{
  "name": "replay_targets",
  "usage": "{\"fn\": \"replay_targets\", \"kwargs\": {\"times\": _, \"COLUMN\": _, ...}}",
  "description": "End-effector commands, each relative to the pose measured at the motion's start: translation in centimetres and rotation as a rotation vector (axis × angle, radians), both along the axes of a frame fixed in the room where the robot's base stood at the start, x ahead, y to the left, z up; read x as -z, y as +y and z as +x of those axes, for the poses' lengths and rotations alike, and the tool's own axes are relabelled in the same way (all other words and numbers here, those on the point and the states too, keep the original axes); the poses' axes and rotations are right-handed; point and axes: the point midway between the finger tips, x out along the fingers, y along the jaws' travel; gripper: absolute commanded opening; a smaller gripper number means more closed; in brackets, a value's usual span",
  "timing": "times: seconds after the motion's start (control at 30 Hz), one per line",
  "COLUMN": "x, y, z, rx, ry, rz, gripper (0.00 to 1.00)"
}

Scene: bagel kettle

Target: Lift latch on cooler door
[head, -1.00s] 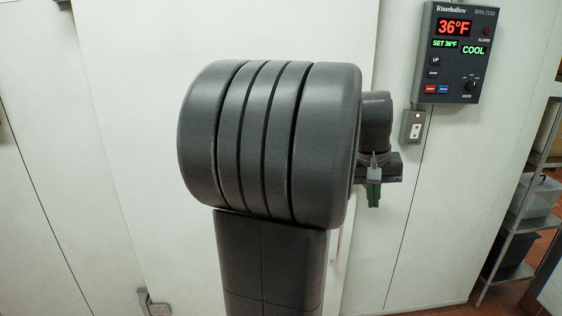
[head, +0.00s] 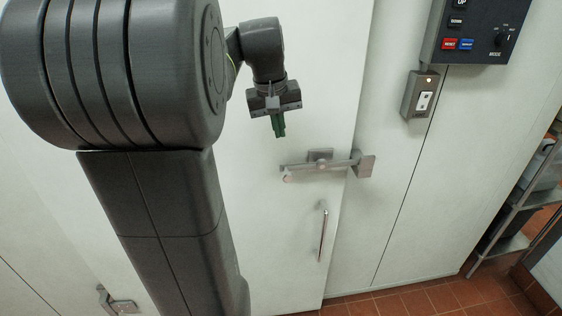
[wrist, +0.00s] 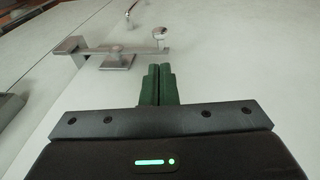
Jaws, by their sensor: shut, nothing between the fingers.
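The cooler door (head: 270,210) is a flat white panel and looks closed. Its metal latch (head: 320,163) is a horizontal bar on the door, reaching right to a catch (head: 363,166) on the frame. The latch also shows in the wrist view (wrist: 118,52), at the upper left, with a round knob at one end. My gripper (head: 279,132) has green fingers, is shut and empty, and is above and left of the latch in the head view. In the wrist view the shut fingertips (wrist: 158,68) are close to the knob end but look apart from it.
A vertical pull handle (head: 323,235) is below the latch. A switch box (head: 419,95) and a dark control panel (head: 475,30) are on the wall to the right. A metal shelf rack (head: 510,220) stands at the far right. Tiled floor (head: 430,300) shows below.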

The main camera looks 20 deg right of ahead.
Motion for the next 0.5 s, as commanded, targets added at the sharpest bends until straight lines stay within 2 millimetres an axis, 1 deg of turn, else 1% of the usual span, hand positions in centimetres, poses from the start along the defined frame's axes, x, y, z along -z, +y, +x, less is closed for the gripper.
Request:
{"fn": "replay_targets", "kwargs": {"times": 0.23, "x": 0.0, "y": 0.0, "z": 0.0, "rx": 0.000, "ry": 0.000, "rz": 0.000, "gripper": 0.00}}
{"fn": "replay_targets", "kwargs": {"times": 0.33, "x": 0.3, "y": -0.1, "z": 0.0, "rx": 0.000, "ry": 0.001, "rz": 0.000, "gripper": 0.00}}
{"fn": "replay_targets", "kwargs": {"times": 0.43, "x": 1.3, "y": -0.2, "z": 0.1, "rx": 0.000, "ry": 0.003, "rz": 0.001, "gripper": 0.00}}
{"fn": "replay_targets", "kwargs": {"times": 0.5, "x": 2.4, "y": -0.5, "z": 0.3, "rx": 0.000, "ry": 0.004, "rz": 0.002, "gripper": 0.00}}
